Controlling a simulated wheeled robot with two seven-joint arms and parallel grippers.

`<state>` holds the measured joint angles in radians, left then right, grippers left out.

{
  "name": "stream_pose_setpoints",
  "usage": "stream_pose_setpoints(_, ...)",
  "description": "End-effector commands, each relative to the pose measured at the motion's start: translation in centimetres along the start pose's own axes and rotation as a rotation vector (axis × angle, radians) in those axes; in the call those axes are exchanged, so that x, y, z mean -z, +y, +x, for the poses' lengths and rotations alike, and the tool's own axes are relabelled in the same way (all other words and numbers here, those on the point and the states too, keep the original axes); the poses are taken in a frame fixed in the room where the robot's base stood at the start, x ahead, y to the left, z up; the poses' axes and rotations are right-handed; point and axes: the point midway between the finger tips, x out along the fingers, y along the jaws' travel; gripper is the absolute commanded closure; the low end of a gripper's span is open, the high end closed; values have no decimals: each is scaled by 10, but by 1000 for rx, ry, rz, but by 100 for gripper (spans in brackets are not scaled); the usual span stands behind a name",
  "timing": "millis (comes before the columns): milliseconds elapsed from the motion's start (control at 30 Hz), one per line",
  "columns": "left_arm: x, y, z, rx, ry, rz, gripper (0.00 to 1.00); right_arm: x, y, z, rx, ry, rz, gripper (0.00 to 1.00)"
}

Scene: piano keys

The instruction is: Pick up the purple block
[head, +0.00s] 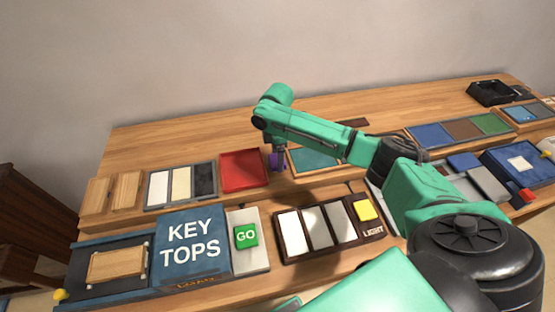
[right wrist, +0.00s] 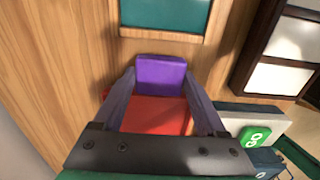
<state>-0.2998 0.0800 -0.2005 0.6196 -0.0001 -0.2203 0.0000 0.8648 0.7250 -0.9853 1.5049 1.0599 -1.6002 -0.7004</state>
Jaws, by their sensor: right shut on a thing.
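The purple block (right wrist: 160,74) is between the two fingers of my right gripper (right wrist: 161,92) in the right wrist view. In the head view the block is a small purple patch (head: 274,160) at the tip of my right gripper (head: 277,158), partly covered by the fingers. The gripper is shut on it. The block shows near the right edge of the red tray (head: 243,154), whose red floor also shows behind it in the right wrist view (right wrist: 158,116). How high the block is above the table is hard to tell. My left gripper is not in view.
A teal panel (head: 313,159) lies right of the red tray. A white, cream and black sample tray (head: 158,189) lies left. In front are the KEY TOPS box (head: 192,268), the green GO button (head: 246,236) and the LIGHT tray (head: 374,231). Bare wood (head: 190,134) is at the back.

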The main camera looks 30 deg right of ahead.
Motion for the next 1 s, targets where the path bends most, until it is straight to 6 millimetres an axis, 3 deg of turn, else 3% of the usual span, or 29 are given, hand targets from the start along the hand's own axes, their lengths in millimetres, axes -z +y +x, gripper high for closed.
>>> stream_pose_setpoints(167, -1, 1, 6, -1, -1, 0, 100, 0, 1, -33, -6, 3, 0, 82)
stream_pose_setpoints(500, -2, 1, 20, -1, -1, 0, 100, 0, 1, -138, -6, 2, -1, 82)
stream_pose_setpoints(600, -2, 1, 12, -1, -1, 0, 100, 0, 1, -166, -5, 0, 1, 82)
stream_pose_setpoints(767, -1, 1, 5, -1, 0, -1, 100, -1, 1, -188, -2, -1, 1, 82)
stream_pose_setpoints(1000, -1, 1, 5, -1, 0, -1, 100, 0, 0, -191, 1, 0, 1, 82)
